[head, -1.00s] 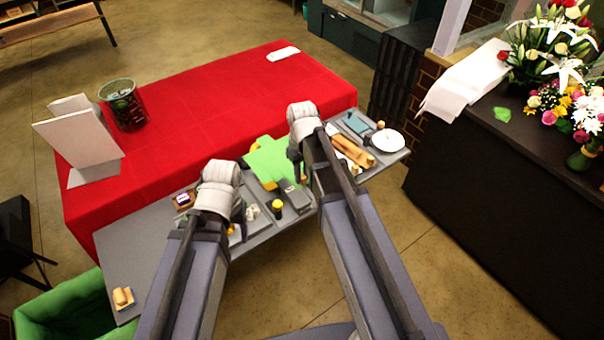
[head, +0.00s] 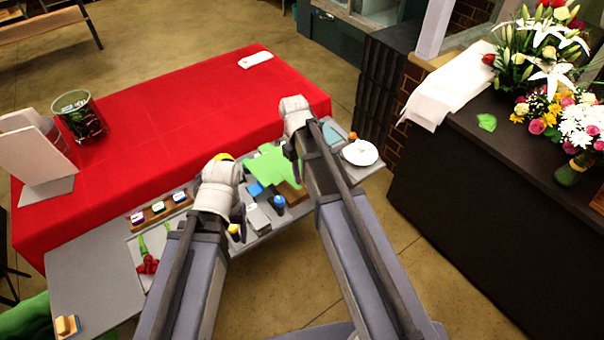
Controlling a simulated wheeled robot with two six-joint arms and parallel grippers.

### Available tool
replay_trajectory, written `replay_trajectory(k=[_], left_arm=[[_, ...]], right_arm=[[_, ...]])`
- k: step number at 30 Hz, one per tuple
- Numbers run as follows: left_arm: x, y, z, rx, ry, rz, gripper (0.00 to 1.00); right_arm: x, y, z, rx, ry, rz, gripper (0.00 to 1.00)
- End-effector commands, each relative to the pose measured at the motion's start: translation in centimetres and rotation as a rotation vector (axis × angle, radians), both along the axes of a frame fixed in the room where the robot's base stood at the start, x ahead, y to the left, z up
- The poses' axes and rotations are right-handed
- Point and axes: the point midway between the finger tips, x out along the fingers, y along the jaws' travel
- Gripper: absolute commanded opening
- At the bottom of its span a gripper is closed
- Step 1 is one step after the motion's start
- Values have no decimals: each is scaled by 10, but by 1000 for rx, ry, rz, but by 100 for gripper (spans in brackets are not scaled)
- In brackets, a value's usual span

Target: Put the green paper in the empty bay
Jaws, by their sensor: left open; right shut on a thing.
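The green paper (head: 272,163) is a bright flat sheet at the middle of the grey worktop (head: 92,268), just left of my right gripper (head: 294,160). My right gripper is shut on the paper's right side; its fingertips are mostly hidden behind its wrist. My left gripper (head: 240,217) is open over the worktop, left of and nearer than the paper, and its fingers are largely hidden by its wrist. The empty bay cannot be made out, as my arms cover part of the worktop.
Near the paper are a brown block (head: 292,192), a blue-topped container (head: 278,202) and a grey box (head: 257,218). A white plate (head: 361,153) stands right. The red table (head: 190,110) adjoins behind.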

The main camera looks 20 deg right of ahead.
Motion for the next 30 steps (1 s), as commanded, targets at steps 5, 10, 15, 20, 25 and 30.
replay_trajectory(k=[5,10,15,20,25,30], left_arm=[[0,0,-2,0,0,0,69],[0,0,-10,0,0,0,69],[0,0,-24,0,0,1,69],[0,0,-39,0,0,1,69],[0,0,-55,0,0,1,69],[0,0,-71,0,0,1,69]], right_arm=[[0,0,-2,0,0,0,0],[0,0,-10,0,-1,0,0],[0,0,-24,0,-1,0,0],[0,0,-39,0,-1,0,0],[0,0,-55,0,-1,0,0],[0,0,-71,0,-1,0,0]])
